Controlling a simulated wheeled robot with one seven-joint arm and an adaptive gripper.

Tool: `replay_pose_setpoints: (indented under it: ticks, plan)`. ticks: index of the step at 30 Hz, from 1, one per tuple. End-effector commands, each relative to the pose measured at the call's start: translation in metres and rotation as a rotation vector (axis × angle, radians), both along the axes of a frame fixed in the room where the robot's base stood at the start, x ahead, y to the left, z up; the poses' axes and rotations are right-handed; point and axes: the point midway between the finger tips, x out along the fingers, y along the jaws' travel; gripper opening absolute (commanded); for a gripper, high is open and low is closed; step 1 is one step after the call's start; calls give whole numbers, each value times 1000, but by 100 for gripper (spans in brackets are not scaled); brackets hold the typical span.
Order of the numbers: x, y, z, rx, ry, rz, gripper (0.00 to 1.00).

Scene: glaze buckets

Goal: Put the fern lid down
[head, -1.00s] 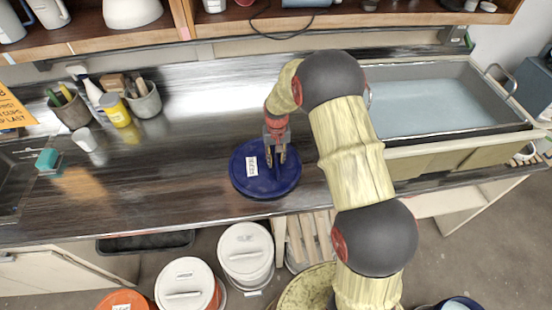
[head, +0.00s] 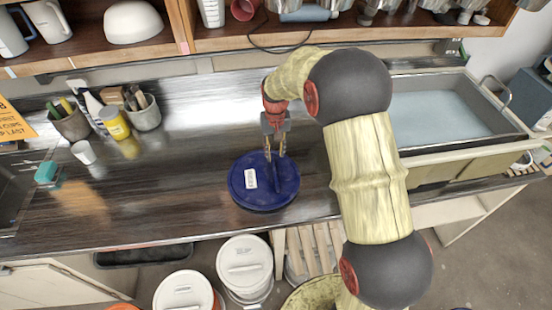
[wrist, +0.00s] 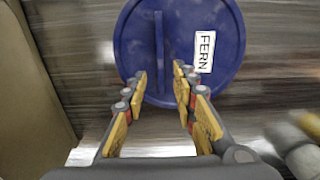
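The fern lid (head: 263,190) is a round, dark blue disc with a raised bar handle and a white label. It lies flat on the dark worktop (head: 180,195), near the front edge. In the wrist view the lid (wrist: 215,25) shows the word FERN, with its handle (wrist: 158,40) pointing toward me. My gripper (head: 274,155) is above the lid's far edge. In the wrist view my gripper (wrist: 162,80) has its two yellow fingers spread with nothing between them, and the handle lies beyond the tips.
White-lidded buckets (head: 245,262) stand on the floor before the worktop. A sink (head: 435,105) is at the right. Tool pots (head: 145,112) and a yellow-labelled bottle (head: 114,125) stand at the back left.

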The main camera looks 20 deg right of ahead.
Motion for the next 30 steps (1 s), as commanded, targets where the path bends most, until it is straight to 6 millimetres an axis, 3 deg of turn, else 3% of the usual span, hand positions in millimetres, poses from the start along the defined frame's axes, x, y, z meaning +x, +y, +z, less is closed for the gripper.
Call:
replay_pose_setpoints:
  ticks: [5,11,15,21,30]
  plan:
    - [-8,3,28,-3,-24,8,28]
    - [-43,11,97,-11,-99,38,28]
    - [-77,18,141,-17,-156,61,28]
    - [-133,27,191,-26,-239,94,28]
    - [-224,37,233,-40,-362,142,28]
